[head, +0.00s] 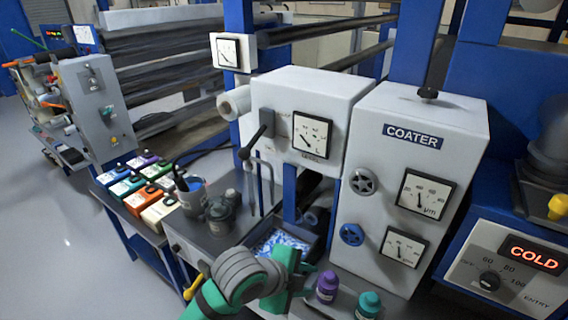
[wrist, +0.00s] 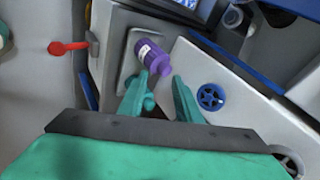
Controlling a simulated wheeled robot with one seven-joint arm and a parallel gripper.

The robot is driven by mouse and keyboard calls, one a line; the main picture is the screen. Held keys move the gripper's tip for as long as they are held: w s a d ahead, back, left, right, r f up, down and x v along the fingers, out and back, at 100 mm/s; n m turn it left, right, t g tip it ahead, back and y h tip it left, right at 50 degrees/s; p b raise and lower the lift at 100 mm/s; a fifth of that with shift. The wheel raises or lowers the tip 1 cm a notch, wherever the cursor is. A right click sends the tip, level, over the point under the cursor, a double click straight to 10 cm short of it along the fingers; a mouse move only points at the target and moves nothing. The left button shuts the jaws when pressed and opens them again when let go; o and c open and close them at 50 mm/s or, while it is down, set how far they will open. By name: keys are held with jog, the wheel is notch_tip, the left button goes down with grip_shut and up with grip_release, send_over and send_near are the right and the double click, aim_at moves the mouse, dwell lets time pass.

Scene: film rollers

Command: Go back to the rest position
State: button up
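My gripper (head: 299,278) is at the bottom middle of the head view, at the front edge of the bench, just left of a purple bottle (head: 327,288). The purple bottle stands upright beside a teal bottle (head: 368,304). In the wrist view my gripper (wrist: 160,88) is open, with a clear gap between its two green fingers. The purple bottle (wrist: 152,57) shows beyond the fingertips, partly covered by the left finger. I cannot tell whether that finger touches it. The gripper appears to hold nothing.
The white coater housing (head: 450,115) with dials and handwheels rises behind the bottles. A tray of blue and white pieces (head: 278,240) lies behind my gripper. A grey pot (head: 220,215) and several coloured boxes (head: 160,212) stand left. A COLD display panel (head: 535,254) is right. Open floor lies far left.

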jog(key=w+d+r+n+t+h, duration=0.4)
jog(key=d+r+n+t+h, duration=0.1)
jog(key=d+r+n+t, duration=0.5)
jog(key=s+a+f+n+t+y, duration=0.1)
jog(key=s+a+f+n+y, duration=0.35)
jog(key=s+f+n, duration=0.35)
jog(key=s+a+f+n+t+y, duration=0.1)
jog(key=s+a+f+n+y, duration=0.2)
jog(key=s+f+n+y, duration=0.6)
jog(key=s+a+f+m+g+h, duration=0.1)
jog(key=s+a+f+m, duration=0.1)
jog(key=s, duration=0.7)
jog(key=s+a+f+m+g+h, duration=0.1)
jog(key=s+a+f, duration=0.4)
jog(key=s, duration=0.5)
jog(key=shift+a+m, duration=0.45)
jog(key=shift+m, duration=0.15)
